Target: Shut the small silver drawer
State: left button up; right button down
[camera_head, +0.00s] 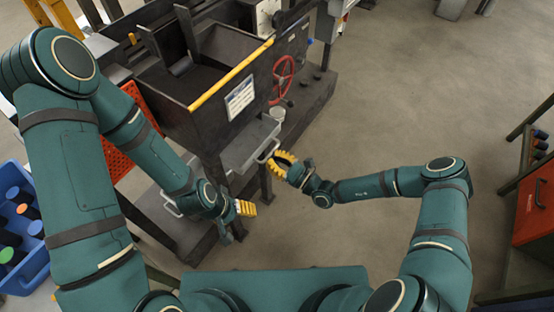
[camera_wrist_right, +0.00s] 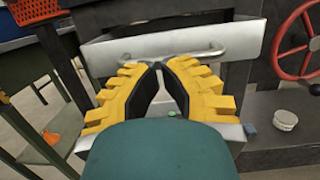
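The small silver drawer (camera_head: 246,143) juts out below the dark furnace box in the head view, so it stands open. Its front panel and bar handle (camera_head: 267,151) face my right gripper (camera_head: 277,163). In the right wrist view the drawer front (camera_wrist_right: 110,55) spans the upper middle, with the handle (camera_wrist_right: 205,53) across it. The yellow fingertips of my right gripper nearly meet just in front of the handle, with nothing visible between them; contact is unclear. My left gripper (camera_head: 246,208) is below and left of the drawer, apart from it; its finger gap is not clear.
A red handwheel (camera_head: 283,80) and a small pale round container (camera_head: 278,112) are beside the drawer. A lower, wider tray with a handle (camera_head: 171,205) is at the left. A blue bin (camera_head: 30,262) stands far left.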

aim_at(253, 149)
jog(key=x, duration=0.4)
jog(key=f+x, duration=0.1)
jog(key=x, duration=0.2)
jog(key=shift+w+a+f, duration=0.1)
jog(key=shift+f, duration=0.05)
jog(key=shift+w+a, duration=0.4)
jog(key=shift+a, duration=0.1)
pick_arm(q)
jog(key=shift+f, duration=0.1)
pick_arm(e)
jog(key=shift+d, duration=0.2)
jog(key=v, duration=0.7)
jog(key=shift+s+a+r, duration=0.1)
jog(key=shift+s+r, duration=0.15)
pick_arm(q)
jog(key=shift+s+d+r+p, duration=0.15)
jog(key=shift+s+r+p, duration=0.15)
jog(key=shift+s, duration=0.25)
jog(key=shift+s+d+r+p, duration=0.15)
jog(key=shift+s+r, duration=0.15)
jog(key=shift+s, duration=0.25)
pick_arm(e)
jog(key=v, duration=0.6)
jog(key=shift+d+f, duration=0.3)
jog(key=shift+f, duration=0.1)
jog(key=shift+s, duration=0.15)
